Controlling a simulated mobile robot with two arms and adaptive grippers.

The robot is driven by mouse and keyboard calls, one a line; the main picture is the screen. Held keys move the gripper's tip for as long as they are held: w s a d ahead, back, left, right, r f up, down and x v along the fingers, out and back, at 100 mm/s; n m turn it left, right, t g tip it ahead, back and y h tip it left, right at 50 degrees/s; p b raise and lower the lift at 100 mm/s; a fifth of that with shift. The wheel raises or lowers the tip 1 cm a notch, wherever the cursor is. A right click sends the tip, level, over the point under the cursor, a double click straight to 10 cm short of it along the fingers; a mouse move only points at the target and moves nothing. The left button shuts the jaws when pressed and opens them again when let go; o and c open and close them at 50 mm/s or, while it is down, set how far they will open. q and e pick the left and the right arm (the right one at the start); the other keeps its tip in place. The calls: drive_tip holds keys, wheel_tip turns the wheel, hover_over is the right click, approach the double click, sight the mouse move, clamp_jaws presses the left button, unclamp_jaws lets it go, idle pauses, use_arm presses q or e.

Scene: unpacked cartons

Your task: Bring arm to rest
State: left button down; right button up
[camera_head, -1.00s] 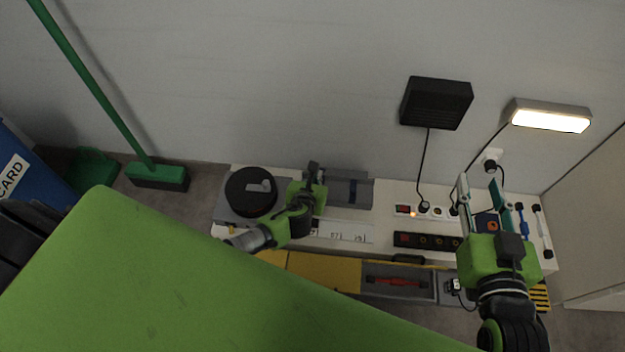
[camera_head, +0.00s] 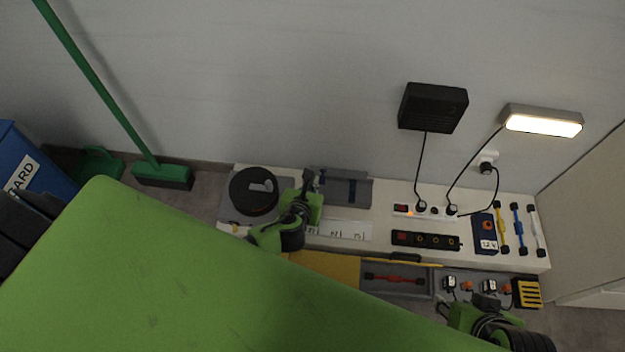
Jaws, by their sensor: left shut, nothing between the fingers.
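My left gripper (camera_head: 309,178), green with dark fingers, is shut and empty. It hovers over the shelf, between the black round reel and the grey tray. My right gripper (camera_head: 468,316) is low at the right, by the front of the shelf. Its green body shows, but its fingers are too hidden to tell whether they are open. My large green body panel covers the lower left.
The white shelf (camera_head: 385,228) holds a black reel (camera_head: 240,198), a grey tray (camera_head: 347,190), a white power strip (camera_head: 432,211), a black socket strip (camera_head: 426,240) and a labelled blue box (camera_head: 485,230). A lit lamp (camera_head: 541,122) and black box (camera_head: 433,107) are on the wall.

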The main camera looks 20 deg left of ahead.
drive_tip(key=shift+s+d+f+g, duration=0.1)
drive_tip(key=shift+s+g, duration=0.1)
drive_tip(key=shift+s, duration=0.2)
drive_tip(key=shift+s+d+f+g, duration=0.1)
drive_tip(key=shift+s+g, duration=0.1)
drive_tip(key=shift+s, duration=0.2)
